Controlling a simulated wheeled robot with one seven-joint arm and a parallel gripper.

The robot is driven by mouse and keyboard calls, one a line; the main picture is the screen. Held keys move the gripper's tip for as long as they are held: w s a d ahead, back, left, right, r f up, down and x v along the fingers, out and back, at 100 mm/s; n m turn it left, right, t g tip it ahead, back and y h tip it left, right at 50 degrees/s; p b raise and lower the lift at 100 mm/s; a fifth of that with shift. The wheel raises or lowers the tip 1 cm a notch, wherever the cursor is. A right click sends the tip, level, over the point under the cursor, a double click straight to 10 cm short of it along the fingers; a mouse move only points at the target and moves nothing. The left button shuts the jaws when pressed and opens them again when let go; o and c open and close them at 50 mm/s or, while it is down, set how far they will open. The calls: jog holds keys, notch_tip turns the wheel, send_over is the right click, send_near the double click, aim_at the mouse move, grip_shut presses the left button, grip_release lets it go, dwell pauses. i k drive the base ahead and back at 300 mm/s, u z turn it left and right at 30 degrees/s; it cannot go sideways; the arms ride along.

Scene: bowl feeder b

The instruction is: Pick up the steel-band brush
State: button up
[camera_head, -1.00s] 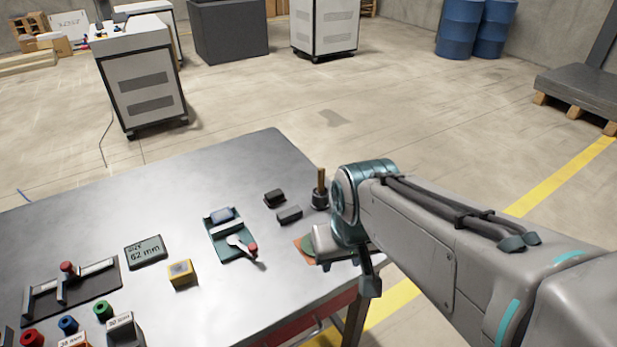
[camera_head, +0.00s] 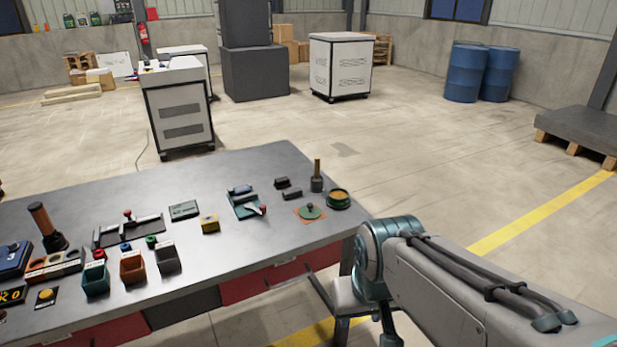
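Two upright handled tools stand on the grey workbench (camera_head: 235,260). One, with a thin wooden handle and dark base (camera_head: 317,178), is near the far right corner. The other, with a thicker brown handle and black base (camera_head: 45,228), is at the left. I cannot tell which is the steel-band brush, as no steel band can be made out on either. My arm's teal joint and grey link are at the lower right, beyond the bench's right edge. My gripper's fingers cannot be seen.
Small dark blocks (camera_head: 290,194), a green fixture (camera_head: 246,203) and several coloured bins (camera_head: 132,267) fill the bench. Its far strip is clear.

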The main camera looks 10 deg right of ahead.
aim_at(317, 160)
jog(key=i, duration=0.7)
jog(key=z, duration=0.5)
jog(key=i, duration=0.7)
jog(key=z, duration=0.05)
